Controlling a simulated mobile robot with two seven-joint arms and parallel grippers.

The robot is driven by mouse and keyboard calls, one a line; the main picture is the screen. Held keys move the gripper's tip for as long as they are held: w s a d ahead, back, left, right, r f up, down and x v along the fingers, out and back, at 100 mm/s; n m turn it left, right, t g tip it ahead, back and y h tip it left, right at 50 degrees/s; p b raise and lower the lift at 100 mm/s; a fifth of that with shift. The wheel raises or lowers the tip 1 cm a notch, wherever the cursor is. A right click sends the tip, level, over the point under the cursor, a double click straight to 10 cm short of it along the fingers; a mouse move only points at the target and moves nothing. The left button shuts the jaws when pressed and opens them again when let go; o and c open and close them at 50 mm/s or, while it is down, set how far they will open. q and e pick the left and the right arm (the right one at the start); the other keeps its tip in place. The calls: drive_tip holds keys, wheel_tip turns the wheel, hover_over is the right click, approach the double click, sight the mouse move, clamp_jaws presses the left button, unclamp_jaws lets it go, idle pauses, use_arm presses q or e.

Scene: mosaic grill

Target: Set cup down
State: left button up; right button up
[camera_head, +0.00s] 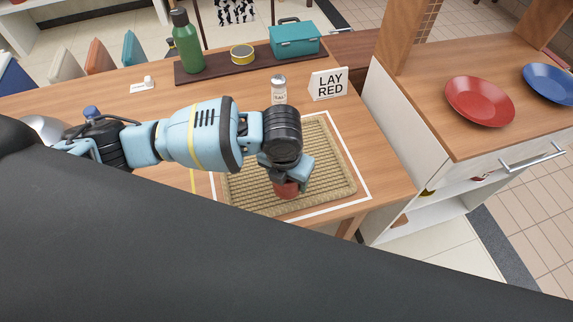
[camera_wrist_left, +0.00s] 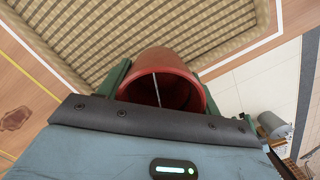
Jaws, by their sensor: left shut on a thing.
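A red cup (camera_head: 287,190) is held by my left gripper (camera_head: 286,178) over the front part of a woven tan mat (camera_head: 328,160). In the left wrist view the cup (camera_wrist_left: 160,62) sits between the two green fingers of my left gripper (camera_wrist_left: 162,85), its open mouth facing the camera. The mat (camera_wrist_left: 130,28) fills the top of that view, beyond the cup. I cannot tell whether the cup's base touches the mat. My right gripper is not in view.
A sign reading "LAY RED" (camera_head: 328,83) and a small shaker (camera_head: 279,89) stand behind the mat. Red (camera_head: 480,101) and blue (camera_head: 550,83) plates lie on the right counter.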

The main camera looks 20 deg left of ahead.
use_arm(q)
drive_tip(key=shift+w+a+f, duration=0.1)
drive_tip(key=shift+w+a, duration=0.2)
drive_tip(key=shift+w, duration=0.5)
drive_tip(key=shift+w+a+f, duration=0.1)
drive_tip(key=shift+w+a, duration=0.2)
drive_tip(key=shift+w, duration=0.55)
drive_tip(key=shift+w+a, duration=0.3)
drive_tip(key=shift+w, duration=0.5)
drive_tip(key=shift+w+f, duration=0.1)
drive_tip(key=shift+f, duration=1.65)
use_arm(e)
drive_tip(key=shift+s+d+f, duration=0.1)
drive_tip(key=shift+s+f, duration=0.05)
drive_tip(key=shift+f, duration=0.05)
use_arm(q)
drive_tip(key=shift+f, duration=0.2)
drive_tip(key=o, duration=1.1)
